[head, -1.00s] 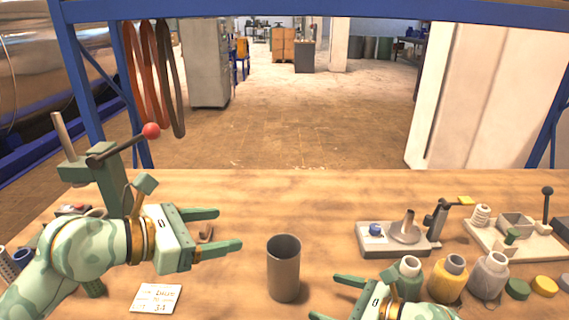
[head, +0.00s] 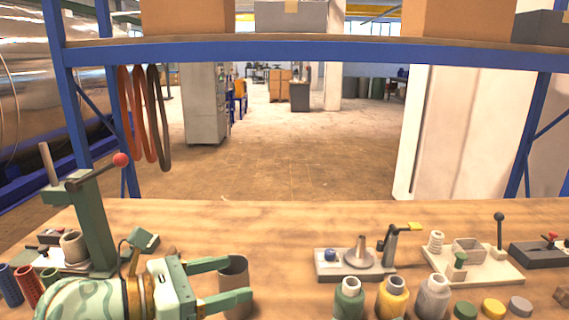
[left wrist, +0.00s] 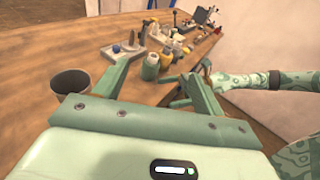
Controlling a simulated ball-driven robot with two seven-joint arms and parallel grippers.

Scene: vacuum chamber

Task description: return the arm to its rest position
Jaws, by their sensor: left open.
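My left gripper (head: 236,280) is open and empty, in the lower left of the head view. In that view its fingers overlap a grey-brown cylindrical cup (head: 233,268) standing on the table. In the left wrist view the cup (left wrist: 70,84) stands outside the fingers, to their left. My left arm (head: 85,300) comes in low from the left. My right arm (left wrist: 275,80) shows only in the left wrist view, entering from the right. Its gripper (left wrist: 197,83) is small there and partly hidden behind my left finger, so its jaws cannot be judged.
A green lever press (head: 95,225) stands on the left of the wooden table (head: 290,220). Bottles in green (head: 349,300), yellow (head: 392,298) and grey (head: 433,298) stand front right. Behind them are a grey tray (head: 355,268) and a cream fixture (head: 475,265). A blue shelf frame (head: 300,50) spans above.

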